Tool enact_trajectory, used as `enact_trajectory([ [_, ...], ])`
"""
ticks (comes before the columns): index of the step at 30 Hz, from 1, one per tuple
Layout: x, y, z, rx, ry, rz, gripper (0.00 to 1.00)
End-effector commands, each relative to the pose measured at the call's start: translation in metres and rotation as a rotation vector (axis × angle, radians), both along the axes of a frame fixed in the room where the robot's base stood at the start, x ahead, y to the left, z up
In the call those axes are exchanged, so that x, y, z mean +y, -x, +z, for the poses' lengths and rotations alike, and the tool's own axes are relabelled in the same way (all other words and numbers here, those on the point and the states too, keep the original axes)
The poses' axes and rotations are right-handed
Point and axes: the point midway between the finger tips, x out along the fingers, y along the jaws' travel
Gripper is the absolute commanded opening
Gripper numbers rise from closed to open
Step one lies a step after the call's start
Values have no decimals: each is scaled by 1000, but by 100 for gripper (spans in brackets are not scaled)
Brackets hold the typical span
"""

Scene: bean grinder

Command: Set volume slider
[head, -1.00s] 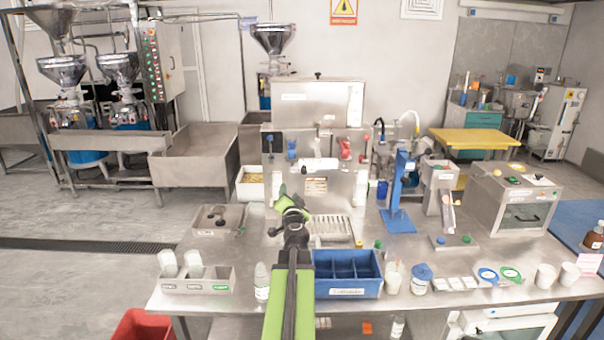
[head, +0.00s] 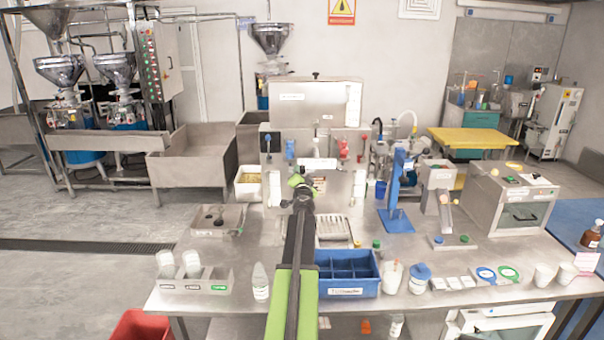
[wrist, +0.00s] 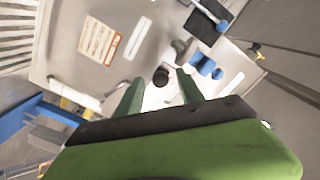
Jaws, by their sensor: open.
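The steel machine (head: 278,178) stands at the back of the table, with levers and labels on its front panel. My gripper (head: 301,183) is in front of this panel and hides part of it in the head view. In the wrist view my gripper (wrist: 160,86) is open, with its two green fingers apart and nothing held. A round black knob (wrist: 161,76) shows beyond the fingertips, near a bright white plate (wrist: 157,97). It looks like the slider's knob, but no marking is readable. I cannot tell how far the fingertips are from it.
A blue lever (wrist: 205,65) and a black-and-blue lever (wrist: 207,20) are beside the knob in the wrist view. A blue divided tray (head: 347,291) and a white bottle (head: 261,283) flank my arm. A blue stand (head: 397,219) is to the right.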

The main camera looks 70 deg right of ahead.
Motion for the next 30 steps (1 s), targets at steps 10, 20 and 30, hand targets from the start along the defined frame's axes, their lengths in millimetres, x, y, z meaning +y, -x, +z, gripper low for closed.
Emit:
enact_trajectory([
  [10, -23, -9, 0, 0, 0, 0, 45],
  [20, -23, -8, 0, 0, 0, -1, 21],
  [30, -23, -8, 0, 0, 0, -1, 0],
])
